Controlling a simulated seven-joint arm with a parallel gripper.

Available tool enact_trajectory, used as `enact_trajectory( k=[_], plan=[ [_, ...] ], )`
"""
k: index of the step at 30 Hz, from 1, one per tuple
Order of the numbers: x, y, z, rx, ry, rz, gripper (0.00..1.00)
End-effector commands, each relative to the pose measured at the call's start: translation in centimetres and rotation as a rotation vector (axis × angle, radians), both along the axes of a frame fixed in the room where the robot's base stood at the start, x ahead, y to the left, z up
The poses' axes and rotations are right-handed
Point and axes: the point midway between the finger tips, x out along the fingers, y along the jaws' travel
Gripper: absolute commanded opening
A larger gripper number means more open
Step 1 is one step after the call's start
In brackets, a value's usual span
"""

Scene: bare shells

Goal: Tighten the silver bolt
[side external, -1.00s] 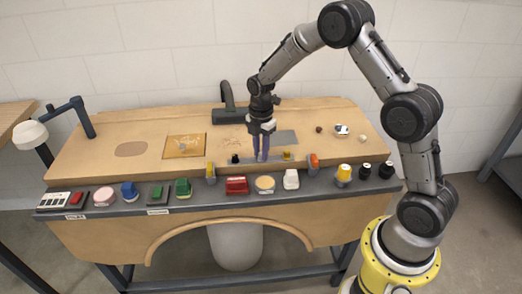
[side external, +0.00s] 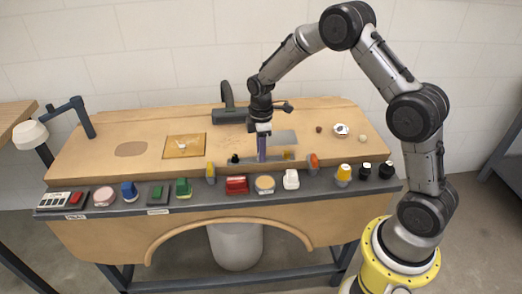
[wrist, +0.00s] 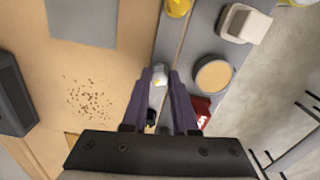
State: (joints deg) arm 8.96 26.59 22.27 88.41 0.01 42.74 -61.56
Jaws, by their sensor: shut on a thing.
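My gripper (wrist: 160,76) points down at the strip along the front of the wooden bench top. Its two purple fingers are shut on a small silver bolt (wrist: 160,70), whose rounded pale top with a yellow spot shows between the fingertips in the wrist view. In the side external view, my gripper (side external: 262,159) stands between a black knob and a yellow one, and its fingers hide the bolt. How far the bolt is turned in cannot be told.
The black knob (side external: 235,158) and the yellow knob (side external: 287,155) stand close on either side. A red switch (side external: 237,185), a round beige button (side external: 265,184) and a white switch (side external: 291,179) line the dark front rail. A dark arched fixture (side external: 229,112) stands behind.

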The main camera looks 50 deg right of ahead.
Motion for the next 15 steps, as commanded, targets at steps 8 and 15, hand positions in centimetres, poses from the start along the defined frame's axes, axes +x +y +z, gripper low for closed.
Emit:
enact_trajectory(
  k=[8,15],
  plan=[
    [0.03,-0.01,0.12,0.000,-0.001,-0.263,0.00],
    [0.02,-0.01,0.10,-0.001,-0.001,-0.491,0.00]
  ],
)
